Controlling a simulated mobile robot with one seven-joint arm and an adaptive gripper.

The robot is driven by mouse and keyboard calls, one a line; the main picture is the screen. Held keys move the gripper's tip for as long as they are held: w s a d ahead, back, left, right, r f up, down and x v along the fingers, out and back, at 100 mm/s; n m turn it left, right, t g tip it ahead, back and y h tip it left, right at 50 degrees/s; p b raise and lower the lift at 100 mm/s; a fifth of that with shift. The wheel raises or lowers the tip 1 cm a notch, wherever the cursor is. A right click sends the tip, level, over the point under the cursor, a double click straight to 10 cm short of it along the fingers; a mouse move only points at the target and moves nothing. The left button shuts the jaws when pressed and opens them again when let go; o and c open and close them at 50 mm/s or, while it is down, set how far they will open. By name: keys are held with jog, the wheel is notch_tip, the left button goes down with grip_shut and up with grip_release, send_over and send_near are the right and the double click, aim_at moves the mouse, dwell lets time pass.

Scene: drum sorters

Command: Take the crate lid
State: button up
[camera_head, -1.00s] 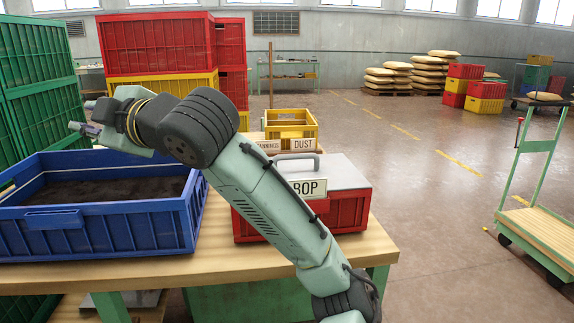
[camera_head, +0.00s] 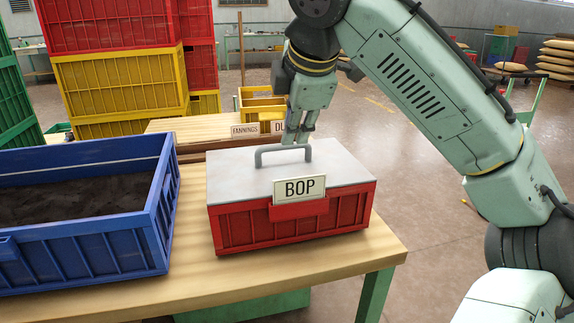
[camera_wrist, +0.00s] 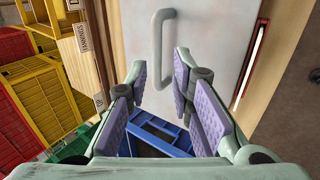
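The grey crate lid (camera_head: 345,170) lies flat on the red crate (camera_head: 235,230) labelled BOP, on the wooden table. Its raised grey handle (camera_head: 283,150) runs across the top. My gripper (camera_head: 297,135) points down over the lid, its fingertips just behind the handle in the head view. In the wrist view my gripper (camera_wrist: 157,75) is open and empty, with purple pads apart. The handle (camera_wrist: 158,45) there stands ahead of the gap between the fingers, on the pale lid (camera_wrist: 205,35). The fingers' exact height above the lid is hard to tell.
A blue crate (camera_head: 95,250) of dark material stands left of the red crate on the table (camera_head: 320,268). Behind are a second table (camera_head: 190,127) with FANNINGS and DUST signs, a yellow crate (camera_head: 262,107), and tall stacked crates (camera_head: 120,90). The table's right front corner is clear.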

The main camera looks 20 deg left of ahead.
aim_at(284, 147)
jog(key=x, duration=0.7)
jog(key=shift+w+a+f, duration=0.15)
jog(key=shift+a+f, duration=0.05)
jog(key=shift+a, duration=0.3)
grip_shut()
